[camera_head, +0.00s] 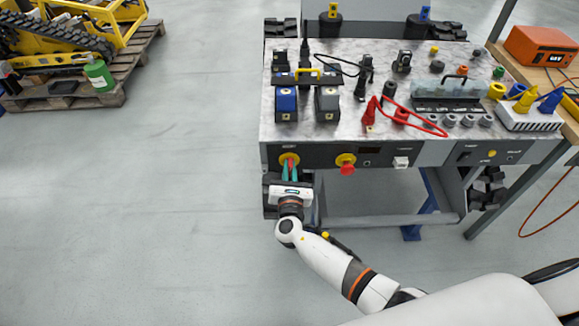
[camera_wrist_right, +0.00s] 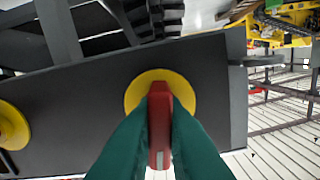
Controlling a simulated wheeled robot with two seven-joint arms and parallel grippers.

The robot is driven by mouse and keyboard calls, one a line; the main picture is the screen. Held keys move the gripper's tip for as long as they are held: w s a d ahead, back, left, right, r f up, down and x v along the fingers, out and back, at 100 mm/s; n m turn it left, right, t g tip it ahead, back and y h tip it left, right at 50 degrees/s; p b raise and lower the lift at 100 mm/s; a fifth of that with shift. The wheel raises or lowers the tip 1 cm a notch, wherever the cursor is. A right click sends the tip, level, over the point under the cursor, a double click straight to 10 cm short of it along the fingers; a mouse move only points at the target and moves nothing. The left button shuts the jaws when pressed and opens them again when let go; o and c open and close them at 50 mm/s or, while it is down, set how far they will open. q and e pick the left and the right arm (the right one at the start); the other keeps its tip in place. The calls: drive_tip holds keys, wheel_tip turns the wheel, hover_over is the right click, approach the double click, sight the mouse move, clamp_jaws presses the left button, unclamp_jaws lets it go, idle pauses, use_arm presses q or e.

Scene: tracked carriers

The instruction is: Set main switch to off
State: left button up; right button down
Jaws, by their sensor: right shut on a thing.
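The main switch (camera_wrist_right: 159,100) has a red handle on a round yellow plate, on the dark front panel of the workbench. In the right wrist view the handle stands upright in the picture, between my green fingertips. My right gripper (camera_wrist_right: 158,140) is shut on this red handle. In the head view the switch's yellow plate (camera_head: 289,158) shows at the left end of the panel, with my right gripper (camera_head: 289,170) reaching it from the front. The fingers hide most of the handle there. My left gripper is not in view.
A red knob on a yellow plate (camera_head: 346,163) sits right of the switch on the same panel. The bench top (camera_head: 330,130) holds batteries, cables and plugs. A pallet (camera_head: 75,98) with a yellow tracked machine stands at far left. The floor left of the bench is clear.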

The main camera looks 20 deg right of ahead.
drive_tip(key=shift+n+p, duration=0.35)
drive_tip(key=shift+n, duration=0.65)
drive_tip(key=shift+f, duration=0.1)
drive_tip(key=c, duration=1.5)
unclamp_jaws()
drive_tip(key=v, duration=1.2)
